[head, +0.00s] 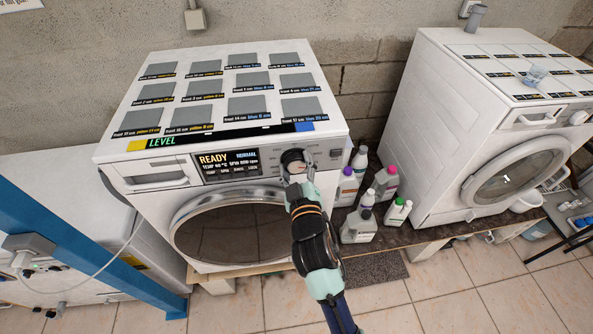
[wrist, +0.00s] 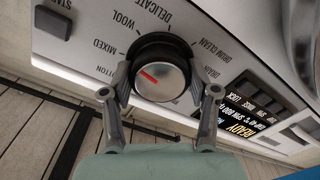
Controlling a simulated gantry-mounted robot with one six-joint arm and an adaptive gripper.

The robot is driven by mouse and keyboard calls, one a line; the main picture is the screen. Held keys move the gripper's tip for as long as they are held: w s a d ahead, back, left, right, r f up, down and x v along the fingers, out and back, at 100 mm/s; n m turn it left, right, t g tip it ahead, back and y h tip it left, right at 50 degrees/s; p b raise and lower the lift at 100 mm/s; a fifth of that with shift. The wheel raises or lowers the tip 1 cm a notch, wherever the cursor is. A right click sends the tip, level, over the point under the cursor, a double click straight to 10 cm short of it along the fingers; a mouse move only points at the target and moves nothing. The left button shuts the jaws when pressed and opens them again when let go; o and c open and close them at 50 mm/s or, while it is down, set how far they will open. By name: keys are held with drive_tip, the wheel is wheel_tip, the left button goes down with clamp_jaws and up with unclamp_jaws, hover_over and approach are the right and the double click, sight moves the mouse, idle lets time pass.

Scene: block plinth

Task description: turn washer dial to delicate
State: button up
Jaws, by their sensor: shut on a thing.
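The washer dial (wrist: 162,76) is a round knob with a black rim, a silver face and a red mark. In the wrist view the red mark points up and left, roughly toward the MIXED label (wrist: 108,50). The DELICATE label (wrist: 153,12) is above the dial, between WOOL and DRUM CLEAN. My gripper (wrist: 157,82) is shut on the dial, with one finger on each side of its rim. In the head view my gripper (head: 296,176) reaches the dial (head: 293,160) on the front of the left washer (head: 125,150).
The display (head: 229,164) left of the dial reads READY and NORMAL. Several bottles (head: 358,228) stand right of this washer, close to my arm. A second washer (head: 440,130) stands farther right. The tiled floor in front is mostly clear.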

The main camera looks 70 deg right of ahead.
drive_tip(key=m+b, duration=0.3)
drive_tip(key=m, duration=0.3)
drive_tip(key=shift+f+b, duration=0.15)
drive_tip(key=shift+b, duration=0.25)
drive_tip(key=m+b, duration=0.2)
drive_tip(key=m, duration=0.3)
drive_tip(key=shift+m+b, duration=0.3)
drive_tip(key=shift+m, duration=0.1)
drive_tip(key=o, duration=1.2)
drive_tip(key=shift+c, duration=0.2)
drive_tip(key=v, duration=1.2)
